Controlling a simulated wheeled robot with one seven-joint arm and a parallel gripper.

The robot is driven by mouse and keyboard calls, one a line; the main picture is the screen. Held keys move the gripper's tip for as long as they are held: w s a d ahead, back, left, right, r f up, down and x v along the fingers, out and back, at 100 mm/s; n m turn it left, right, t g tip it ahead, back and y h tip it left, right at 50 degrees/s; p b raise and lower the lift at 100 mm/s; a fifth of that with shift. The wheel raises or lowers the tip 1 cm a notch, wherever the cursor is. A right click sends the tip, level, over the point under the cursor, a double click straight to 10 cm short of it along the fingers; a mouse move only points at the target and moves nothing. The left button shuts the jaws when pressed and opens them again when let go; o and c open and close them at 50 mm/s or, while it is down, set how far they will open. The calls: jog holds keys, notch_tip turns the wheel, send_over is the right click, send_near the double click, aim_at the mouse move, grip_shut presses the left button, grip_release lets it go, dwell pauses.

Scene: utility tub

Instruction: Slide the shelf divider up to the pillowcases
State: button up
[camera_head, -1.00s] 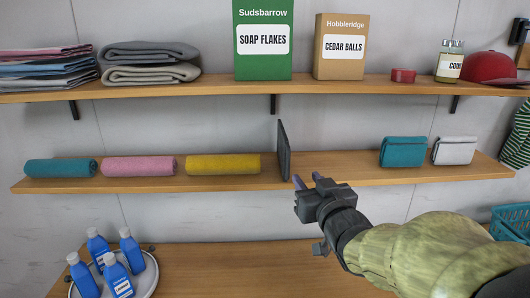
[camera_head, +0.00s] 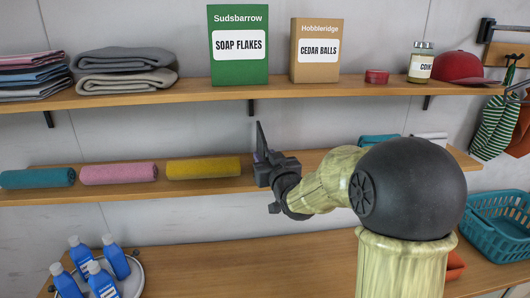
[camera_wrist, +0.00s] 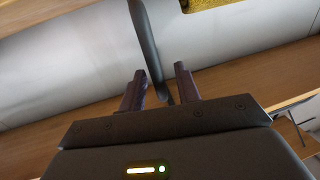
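The shelf divider (camera_head: 261,138) is a thin dark upright panel on the lower shelf (camera_head: 215,187), just right of a rolled yellow cloth (camera_head: 204,168). A teal folded cloth (camera_head: 379,140) and a pale folded cloth (camera_head: 430,136) lie far to its right, partly hidden by my arm. I cannot tell which cloths are the pillowcases. My gripper (camera_head: 263,157) is at the divider, low on its front edge. A gap shows at the right finger.
Rolled pink (camera_head: 119,173) and teal (camera_head: 38,178) cloths lie left of the yellow one. The upper shelf (camera_head: 200,93) holds boxes, folded cloth, a jar and a cap. The shelf right of the divider is largely hidden by my arm.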

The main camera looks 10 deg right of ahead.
jog(key=shift+w+a, duration=0.1)
jog(key=shift+w, duration=0.45)
grip_shut()
